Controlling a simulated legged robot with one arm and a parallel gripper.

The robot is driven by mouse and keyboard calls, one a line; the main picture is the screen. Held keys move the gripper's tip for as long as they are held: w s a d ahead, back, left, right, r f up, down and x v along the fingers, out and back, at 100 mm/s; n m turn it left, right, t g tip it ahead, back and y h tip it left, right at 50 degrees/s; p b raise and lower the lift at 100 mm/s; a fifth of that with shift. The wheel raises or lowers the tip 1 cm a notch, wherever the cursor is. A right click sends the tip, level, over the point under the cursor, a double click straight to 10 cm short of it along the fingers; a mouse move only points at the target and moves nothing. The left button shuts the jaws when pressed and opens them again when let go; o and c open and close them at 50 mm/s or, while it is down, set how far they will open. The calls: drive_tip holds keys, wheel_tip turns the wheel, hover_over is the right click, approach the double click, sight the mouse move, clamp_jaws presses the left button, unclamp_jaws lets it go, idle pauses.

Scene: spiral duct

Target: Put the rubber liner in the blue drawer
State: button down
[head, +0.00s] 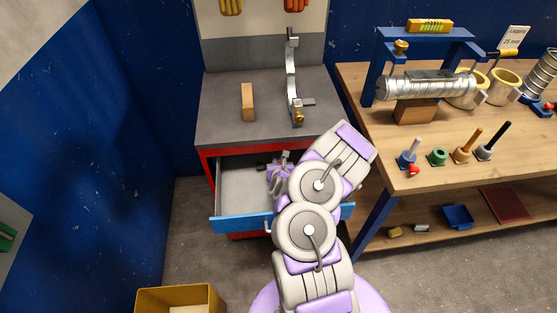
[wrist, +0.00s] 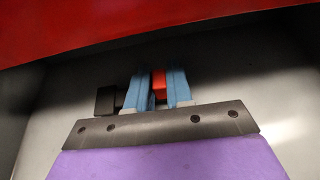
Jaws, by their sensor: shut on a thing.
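The blue drawer (head: 240,223) is pulled open below the grey-topped red cabinet, and its grey inside shows to the left of my arm. My gripper (head: 280,164) reaches down into the drawer opening, below the cabinet top. In the wrist view my gripper (wrist: 160,88) has its blue fingers closed on a small red piece, which looks like the rubber liner (wrist: 159,84). Most of this piece is hidden by the fingers. A dark block sits just left of the fingers. The grey drawer floor lies behind them.
The red cabinet edge (wrist: 150,25) crosses the top of the wrist view, close above the fingers. A wooden block (head: 248,102) and a metal clamp (head: 292,80) are on the cabinet top. A wooden workbench (head: 440,135) stands right; a yellow bin (head: 180,298) is front left.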

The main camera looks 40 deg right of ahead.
drive_tip(key=c, duration=1)
unclamp_jaws()
